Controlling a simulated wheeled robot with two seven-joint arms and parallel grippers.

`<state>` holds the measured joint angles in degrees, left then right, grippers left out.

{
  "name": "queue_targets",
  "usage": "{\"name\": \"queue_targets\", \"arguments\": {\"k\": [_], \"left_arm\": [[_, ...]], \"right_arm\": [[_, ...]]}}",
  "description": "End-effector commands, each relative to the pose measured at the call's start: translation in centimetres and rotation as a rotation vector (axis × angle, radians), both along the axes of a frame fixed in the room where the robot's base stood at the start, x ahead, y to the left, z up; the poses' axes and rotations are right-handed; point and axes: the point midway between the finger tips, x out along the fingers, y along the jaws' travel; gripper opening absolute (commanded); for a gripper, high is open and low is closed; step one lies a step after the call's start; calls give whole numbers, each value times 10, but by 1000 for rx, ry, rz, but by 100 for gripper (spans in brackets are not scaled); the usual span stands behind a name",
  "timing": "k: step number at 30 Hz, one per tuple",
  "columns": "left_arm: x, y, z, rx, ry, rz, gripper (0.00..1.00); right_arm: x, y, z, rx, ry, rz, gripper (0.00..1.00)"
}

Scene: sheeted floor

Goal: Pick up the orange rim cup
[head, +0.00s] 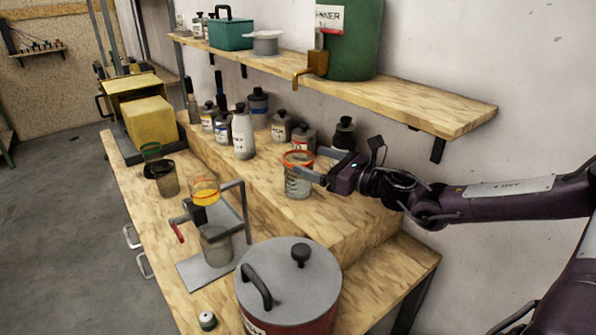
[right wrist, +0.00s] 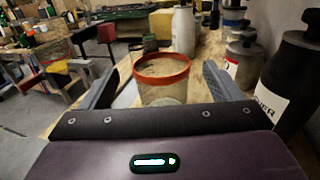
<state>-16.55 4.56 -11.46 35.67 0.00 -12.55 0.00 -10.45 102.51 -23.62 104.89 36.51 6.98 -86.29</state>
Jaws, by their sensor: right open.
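The orange rim cup (head: 298,181) is a clear ribbed cup with an orange band at its top. It stands upright on the raised wooden step of the bench. My right gripper (head: 308,165) comes in from the right at rim height, its fingers open around the cup. In the right wrist view the cup (right wrist: 162,78) sits between the two spread fingers, with a gap visible on each side; its lower part is hidden by the gripper body. My left gripper is not in view.
Several grey bottles and jars (head: 243,134) stand behind the cup, with a black-capped jar (head: 344,134) close to the gripper. A large lidded pot (head: 288,285) and a metal stand (head: 217,240) are in front. A shelf (head: 420,95) overhangs the bench.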

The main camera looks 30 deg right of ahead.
Motion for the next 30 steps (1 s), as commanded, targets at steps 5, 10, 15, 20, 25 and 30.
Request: {"name": "queue_targets", "arguments": {"k": [5, 10, 15, 20, 25, 30], "left_arm": [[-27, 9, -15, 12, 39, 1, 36], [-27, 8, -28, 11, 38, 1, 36], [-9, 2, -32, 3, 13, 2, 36], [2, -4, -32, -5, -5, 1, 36], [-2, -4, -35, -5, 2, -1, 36], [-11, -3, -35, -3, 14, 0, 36]], "right_arm": [[-1, -2, -46, 7, 4, -5, 85], [6, 0, -63, 4, -8, -7, 85], [16, 4, -63, 2, -3, -6, 85], [20, 6, -62, -1, -1, -4, 85], [27, 9, -60, 4, -5, -5, 85], [42, 14, -59, 6, -6, -6, 85]]}}
